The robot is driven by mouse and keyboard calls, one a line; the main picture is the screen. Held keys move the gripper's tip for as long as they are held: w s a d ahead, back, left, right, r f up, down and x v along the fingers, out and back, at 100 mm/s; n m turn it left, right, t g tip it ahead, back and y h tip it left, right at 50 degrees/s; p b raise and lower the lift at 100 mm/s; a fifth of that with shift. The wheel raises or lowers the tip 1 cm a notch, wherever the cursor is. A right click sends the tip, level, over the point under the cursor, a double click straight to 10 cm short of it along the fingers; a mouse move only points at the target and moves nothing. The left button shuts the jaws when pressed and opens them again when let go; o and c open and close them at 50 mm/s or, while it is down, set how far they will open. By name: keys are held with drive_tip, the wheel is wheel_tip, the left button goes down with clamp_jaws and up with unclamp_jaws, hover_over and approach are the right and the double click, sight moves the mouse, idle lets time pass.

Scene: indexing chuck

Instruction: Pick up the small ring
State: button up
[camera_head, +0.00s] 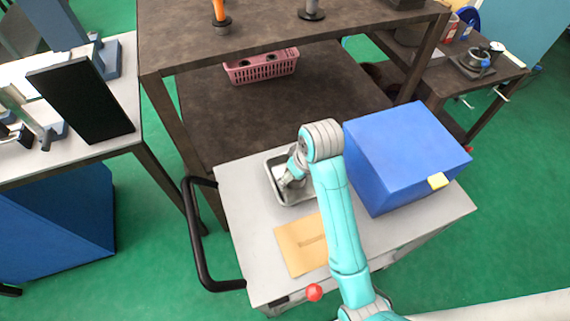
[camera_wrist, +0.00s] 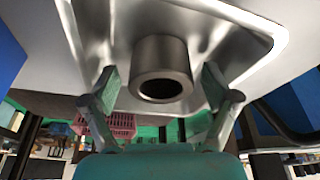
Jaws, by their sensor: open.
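The small ring (camera_wrist: 160,53) is a short grey metal cylinder with a dark round hole. In the wrist view it stands on the floor of a shiny metal tray (camera_wrist: 235,55). My gripper (camera_wrist: 160,84) is open, with one finger on each side of the ring and a visible gap on both sides. In the head view my gripper (camera_head: 287,183) reaches down into the tray (camera_head: 272,172) on the grey cart top. The ring cannot be made out there, as my gripper and arm cover that part of the tray.
A blue box (camera_head: 405,150) stands on the cart right of my arm. A tan board (camera_head: 300,245) lies in front of the tray. A dark table (camera_head: 270,115) with a pink basket (camera_head: 260,68) stands behind. A black handle (camera_head: 200,240) sticks out at the cart's left.

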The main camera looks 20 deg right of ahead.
drive_tip(key=shift+f, duration=0.1)
clamp_jaws()
idle(0.4)
drive_tip(key=shift+w, duration=0.2)
